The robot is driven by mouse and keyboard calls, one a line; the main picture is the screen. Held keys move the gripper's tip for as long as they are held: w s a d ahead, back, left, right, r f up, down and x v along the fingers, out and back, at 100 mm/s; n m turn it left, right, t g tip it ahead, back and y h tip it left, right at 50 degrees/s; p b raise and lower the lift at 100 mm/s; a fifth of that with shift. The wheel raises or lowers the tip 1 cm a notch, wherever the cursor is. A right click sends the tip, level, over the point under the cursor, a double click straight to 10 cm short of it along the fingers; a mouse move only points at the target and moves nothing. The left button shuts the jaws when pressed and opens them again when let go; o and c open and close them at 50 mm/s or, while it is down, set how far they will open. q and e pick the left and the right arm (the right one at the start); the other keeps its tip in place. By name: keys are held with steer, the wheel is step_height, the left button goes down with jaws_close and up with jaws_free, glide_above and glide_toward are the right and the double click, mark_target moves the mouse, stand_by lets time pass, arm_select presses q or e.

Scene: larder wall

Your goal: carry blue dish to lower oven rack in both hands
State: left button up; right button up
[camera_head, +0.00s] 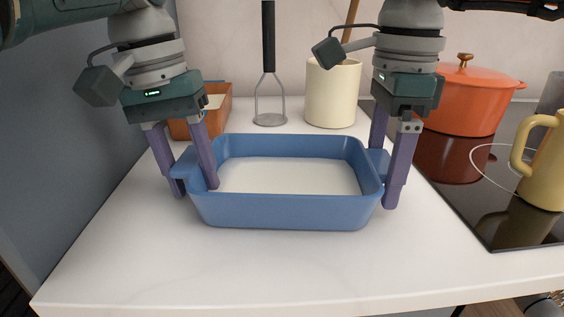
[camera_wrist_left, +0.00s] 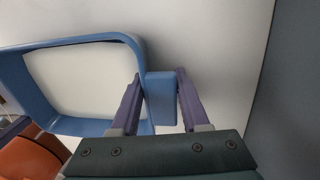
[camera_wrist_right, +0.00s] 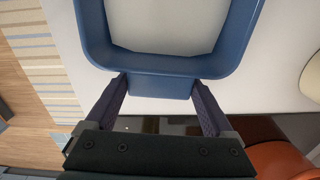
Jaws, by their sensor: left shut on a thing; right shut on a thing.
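The blue dish (camera_head: 287,211) is a rectangular baking dish with a white inside and a handle at each end. It is on or just above the white counter; I cannot tell which. My left gripper (camera_head: 190,190) is shut on its left handle, which also shows in the left wrist view (camera_wrist_left: 160,98). My right gripper (camera_head: 388,185) is shut on its right handle, seen between the fingers in the right wrist view (camera_wrist_right: 161,87). The dish looks level and empty. The lower oven rack is not clearly in view.
A terracotta dish (camera_head: 217,103), a masher (camera_head: 269,70) and a cream crock (camera_head: 333,95) stand behind. The white counter (camera_head: 200,265) in front is clear. A grey wall (camera_head: 60,140) bounds the left.

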arm_select(q)
steer(key=c, duration=0.4)
arm_select(e)
steer(key=c, duration=0.4)
arm_select(q)
jaws_close()
arm_select(e)
jaws_close()
arm_select(q)
steer(key=shift+r, duration=0.2)
arm_select(e)
steer(key=shift+r, duration=0.15)
